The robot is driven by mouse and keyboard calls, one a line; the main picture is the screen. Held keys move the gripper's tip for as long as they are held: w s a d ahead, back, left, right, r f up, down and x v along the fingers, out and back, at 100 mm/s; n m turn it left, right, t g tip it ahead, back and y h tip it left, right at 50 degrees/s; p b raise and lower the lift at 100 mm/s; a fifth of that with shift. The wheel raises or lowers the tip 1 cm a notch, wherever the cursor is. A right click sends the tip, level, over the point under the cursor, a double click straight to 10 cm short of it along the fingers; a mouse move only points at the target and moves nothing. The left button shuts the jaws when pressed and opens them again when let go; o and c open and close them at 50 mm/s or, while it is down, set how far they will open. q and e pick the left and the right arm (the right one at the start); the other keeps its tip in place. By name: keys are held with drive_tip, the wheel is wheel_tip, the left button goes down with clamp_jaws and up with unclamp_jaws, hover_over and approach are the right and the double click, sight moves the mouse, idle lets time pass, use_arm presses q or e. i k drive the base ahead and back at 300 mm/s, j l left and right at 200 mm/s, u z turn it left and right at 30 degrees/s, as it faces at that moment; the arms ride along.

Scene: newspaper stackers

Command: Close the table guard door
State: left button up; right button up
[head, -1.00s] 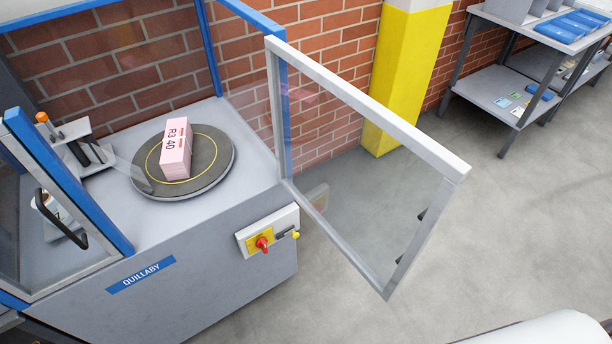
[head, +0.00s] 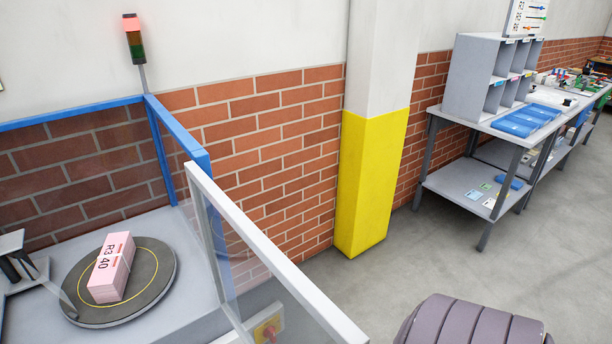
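The table guard door (head: 262,255) is a clear pane in a pale grey frame. It stands swung open, out from the blue corner post (head: 198,160) of the guard. Its lower part is cut off by the bottom edge of the head view. Behind it, inside the guard, a pink bundle marked R3 40 (head: 110,268) lies on a round dark turntable (head: 158,290) with a yellow ring. Neither gripper shows. A dark grey ribbed rounded part, likely of my own arm, is at the bottom right, apart from the door in the picture.
A yellow and white pillar (head: 372,185) stands by the brick wall. A grey workbench (head: 470,190) with pigeonholes (head: 478,75) and blue trays is at the right. A signal light (head: 133,38) glows red. Grey floor (head: 370,280) between door and bench is clear.

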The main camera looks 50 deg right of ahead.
sight(329, 316)
drive_tip(key=k+l, duration=0.1)
drive_tip(key=l, duration=0.35)
drive_tip(key=k+l, duration=0.15)
drive_tip(key=l, duration=0.35)
drive_tip(key=k+l, duration=0.1)
drive_tip(key=l, duration=0.35)
